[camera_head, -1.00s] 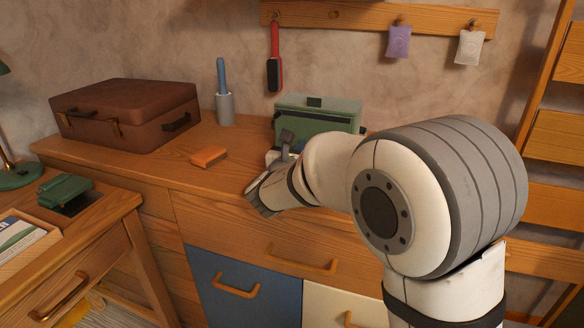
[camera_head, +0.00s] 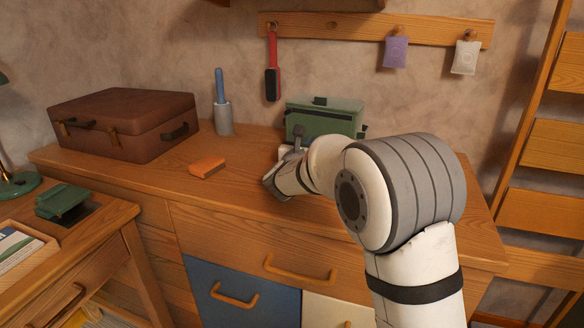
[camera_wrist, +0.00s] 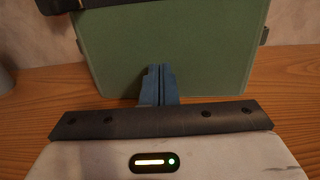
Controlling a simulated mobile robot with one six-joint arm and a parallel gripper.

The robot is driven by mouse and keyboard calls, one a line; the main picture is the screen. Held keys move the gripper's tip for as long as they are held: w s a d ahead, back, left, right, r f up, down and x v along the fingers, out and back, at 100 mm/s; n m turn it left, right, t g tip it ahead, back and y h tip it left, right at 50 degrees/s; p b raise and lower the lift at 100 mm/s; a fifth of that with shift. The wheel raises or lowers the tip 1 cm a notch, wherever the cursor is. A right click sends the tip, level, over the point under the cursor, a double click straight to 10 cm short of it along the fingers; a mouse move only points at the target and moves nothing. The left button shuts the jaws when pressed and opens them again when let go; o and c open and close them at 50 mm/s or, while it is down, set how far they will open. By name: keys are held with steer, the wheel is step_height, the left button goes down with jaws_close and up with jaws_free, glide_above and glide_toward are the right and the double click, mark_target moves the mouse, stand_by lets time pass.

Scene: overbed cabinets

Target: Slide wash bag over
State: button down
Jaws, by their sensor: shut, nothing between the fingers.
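The wash bag is the green box-shaped bag (camera_head: 322,121) with a dark strap, upright at the back of the wooden cabinet top, near the wall. In the wrist view its green face (camera_wrist: 165,50) fills the upper middle. My gripper's blue fingers (camera_wrist: 158,84) are shut together, with nothing between them, in front of the lower part of that face. I cannot tell whether the fingertips touch it. In the head view my arm covers the bag's lower right part, and the fingertips are hidden behind my wrist.
A brown suitcase (camera_head: 124,124), a grey cup with a blue-handled item (camera_head: 223,117) and an orange block (camera_head: 207,167) stand left on the cabinet top (camera_head: 150,178). A wooden ladder (camera_head: 545,145) stands at right.

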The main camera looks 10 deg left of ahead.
steer(key=p+v, duration=0.1)
steer(key=v, duration=1.1)
steer(key=shift+s+a+r+p, duration=0.1)
steer(key=shift+s+a+p, duration=0.1)
steer(key=shift+s+p, duration=0.2)
steer(key=shift+s+d+r, duration=0.1)
steer(key=shift+s, duration=0.15)
steer(key=s+d+r+m+g+h+p, duration=0.2)
steer(key=s+d+r+m+g+p, duration=0.15)
steer(key=s+d+m+p, duration=0.35)
steer(key=s+d+r+m+g+h+p, duration=0.1)
steer(key=s+d+r+m+g+p, duration=0.25)
steer(key=d, duration=0.65)
steer(key=s+d+r+m+g+h+p, duration=0.25)
steer(key=d+m+g+p, duration=0.2)
steer(key=d+m, duration=0.3)
steer(key=s+r+m+g+y+p, duration=0.1)
steer(key=s+r+m+y+p, duration=0.3)
steer(key=s+m+p, duration=0.3)
steer(key=s+r+m+g+y+p, duration=0.2)
steer(key=s+r+m+y+p, duration=0.3)
steer(key=s+m+p, duration=0.3)
steer(key=s, duration=0.2)
steer(key=shift+s+a+r+m, duration=0.3)
steer(key=shift+s+r, duration=0.05)
steer(key=shift+r, duration=0.05)
steer(key=shift+g, duration=0.25)
